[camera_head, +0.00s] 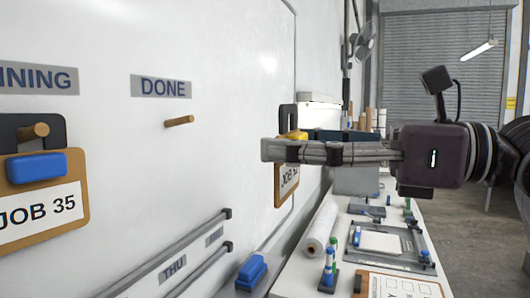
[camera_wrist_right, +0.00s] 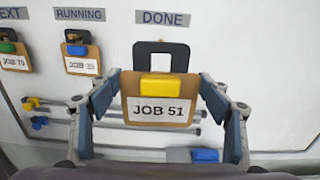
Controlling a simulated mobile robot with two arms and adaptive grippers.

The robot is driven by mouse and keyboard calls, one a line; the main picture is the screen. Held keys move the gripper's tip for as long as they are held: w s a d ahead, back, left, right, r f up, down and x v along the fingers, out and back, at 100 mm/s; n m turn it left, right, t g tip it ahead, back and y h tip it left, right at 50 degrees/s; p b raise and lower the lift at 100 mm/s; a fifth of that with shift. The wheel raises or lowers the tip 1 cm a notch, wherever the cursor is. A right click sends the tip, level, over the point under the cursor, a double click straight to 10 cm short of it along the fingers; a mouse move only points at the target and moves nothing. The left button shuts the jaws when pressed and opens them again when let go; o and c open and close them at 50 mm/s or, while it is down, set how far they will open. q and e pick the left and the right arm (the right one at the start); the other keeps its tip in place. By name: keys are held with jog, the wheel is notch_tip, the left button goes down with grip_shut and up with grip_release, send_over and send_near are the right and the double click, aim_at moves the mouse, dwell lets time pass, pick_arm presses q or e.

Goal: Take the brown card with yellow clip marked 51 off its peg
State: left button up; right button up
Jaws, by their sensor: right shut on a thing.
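The brown card (camera_wrist_right: 135,122) marked JOB 51 has a yellow clip (camera_wrist_right: 161,86) and a black hanger loop (camera_wrist_right: 160,46) on top. In the wrist view it is upright between the two fingers of my right gripper, which is shut on its side edges. In the head view my right gripper (camera_head: 277,150) partly hides the card (camera_head: 286,186), which is seen nearly edge-on. The wooden peg (camera_head: 180,121) below the DONE label (camera_head: 161,87) is bare, and the card is apart from it, to its right. My left gripper is not in view.
A JOB 35 card (camera_head: 75,211) with a blue clip hangs on a peg at the left of the whiteboard (camera_head: 130,150). Rails (camera_head: 200,245) and a blue eraser (camera_head: 252,270) are low on the board. A cluttered bench (camera_head: 300,270) stands at the right.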

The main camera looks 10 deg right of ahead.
jog(key=shift+s+d, duration=0.1)
jog(key=shift+d, duration=0.1)
jog(key=shift+r+p, duration=0.4)
dwell(0.3)
dwell(0.3)
jog(key=shift+r+b+v, duration=0.2)
jog(key=shift+b+v, duration=0.15)
jog(key=shift+v, duration=0.75)
jog(key=shift+r+b+v, duration=0.2)
jog(key=shift+b+v, duration=0.1)
jog(key=shift+v, duration=0.8)
jog(key=b+v, duration=0.2)
jog(key=v, duration=0.4)
